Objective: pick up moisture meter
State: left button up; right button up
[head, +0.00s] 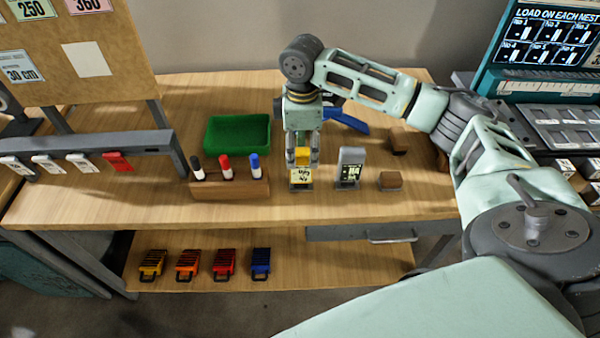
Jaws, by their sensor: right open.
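A small upright yellow device with a pale display (301,176) stands near the front edge of the wooden table. It looks like the moisture meter, though its label is too small to read. My right gripper (302,160) points straight down over it. Its fingers are open, one on each side of the yellow top; I cannot tell whether they touch it. A grey upright device with a dark display (350,168) stands just to the right, apart from the gripper. My left gripper is out of view.
A wooden block with three markers (228,186) stands left of the gripper, and a green tray (238,133) lies behind it. A blue tool (348,121) lies behind the gripper. Brown blocks (391,181) are at right.

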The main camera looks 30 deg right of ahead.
aim_at(301, 170)
jog(key=shift+s+f, duration=0.1)
jog(key=shift+f, duration=0.35)
notch_tip(301, 170, down, 2)
jog(key=f, duration=0.2)
jog(key=f+p, duration=0.1)
jog(key=f, duration=0.2)
jog(key=shift+w+f, duration=0.3)
jog(key=shift+f, duration=0.05)
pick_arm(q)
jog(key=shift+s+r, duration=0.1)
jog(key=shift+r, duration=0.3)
pick_arm(e)
jog(key=shift+r, duration=0.1)
grip_shut()
